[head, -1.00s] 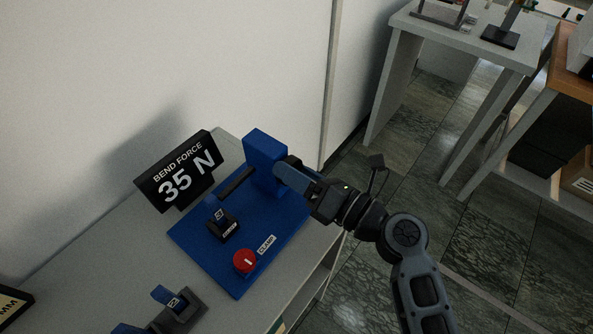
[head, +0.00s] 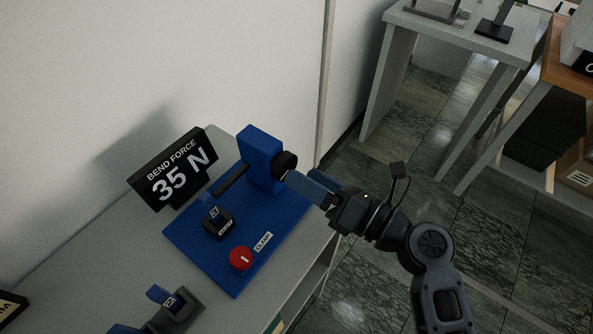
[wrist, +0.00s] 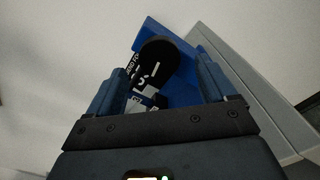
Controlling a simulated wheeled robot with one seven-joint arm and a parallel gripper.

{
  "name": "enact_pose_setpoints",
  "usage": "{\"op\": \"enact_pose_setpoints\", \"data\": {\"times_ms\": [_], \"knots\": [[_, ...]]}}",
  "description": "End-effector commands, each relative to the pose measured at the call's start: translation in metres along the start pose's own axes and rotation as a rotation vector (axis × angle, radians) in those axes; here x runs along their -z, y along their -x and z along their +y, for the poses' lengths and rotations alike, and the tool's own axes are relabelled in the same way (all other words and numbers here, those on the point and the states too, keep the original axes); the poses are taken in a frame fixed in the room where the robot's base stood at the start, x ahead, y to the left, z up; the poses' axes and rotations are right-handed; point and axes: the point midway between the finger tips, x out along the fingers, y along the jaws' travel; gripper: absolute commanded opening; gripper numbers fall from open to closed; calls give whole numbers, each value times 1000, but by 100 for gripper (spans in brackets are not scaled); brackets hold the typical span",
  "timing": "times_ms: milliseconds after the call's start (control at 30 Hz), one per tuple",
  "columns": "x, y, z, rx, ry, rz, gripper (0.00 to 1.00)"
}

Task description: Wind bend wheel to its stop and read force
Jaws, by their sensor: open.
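The blue bend press (head: 202,248) stands on the grey bench, with an upright blue block at its back right. The black bend wheel (head: 286,164) sits on the right face of that block. It also shows in the wrist view as a dark disc (wrist: 158,62) ahead of the fingers. My gripper (head: 304,184) is open just right of the wheel. In the wrist view the fingers (wrist: 162,85) stand apart with nothing between them. The black display (head: 174,172) reads BEND FORCE 35 N. A red clamp knob (head: 241,259) sits at the press's front.
Another fixture (head: 172,305) lies on the bench in front. A wall is behind. A grey table (head: 462,40) stands at the back right, with open floor between.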

Motion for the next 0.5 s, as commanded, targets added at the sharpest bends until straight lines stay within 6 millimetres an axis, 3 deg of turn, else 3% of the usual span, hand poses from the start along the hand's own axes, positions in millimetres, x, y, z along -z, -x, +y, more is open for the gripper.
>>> {"op": "enact_pose_setpoints", "data": {"times_ms": [200,500], "knots": [[0,28,-1,1,0,-1,84],[0,34,0,0,0,1,84]]}}
